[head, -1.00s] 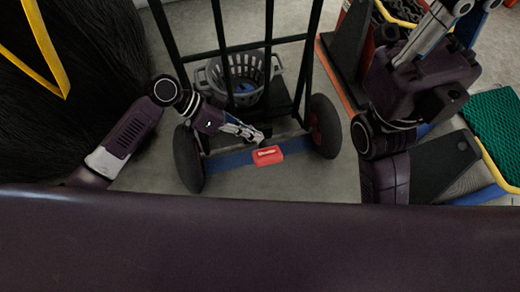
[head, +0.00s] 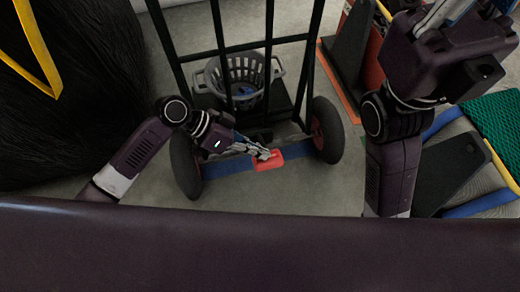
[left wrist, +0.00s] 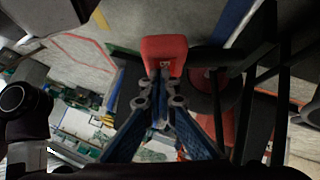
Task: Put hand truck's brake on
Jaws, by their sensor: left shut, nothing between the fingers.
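The hand truck (head: 262,45) stands upright ahead of me, with a black barred frame and two black wheels. Its red brake pedal (head: 269,162) sits on the blue crossbar (head: 228,169) between the wheels. My left gripper (head: 264,156) is shut and empty, with its fingertips at the pedal's upper left edge. In the left wrist view the red pedal (left wrist: 165,53) lies right at the fingertips; I cannot tell whether they touch it. My right arm shows at the right, but its fingertips are cut off at the top edge.
A grey plastic basket (head: 243,80) stands behind the frame's bars. A black net heap (head: 75,90) fills the left side. A green net (head: 495,125) and black and orange items crowd the right. Bare floor lies around the wheels.

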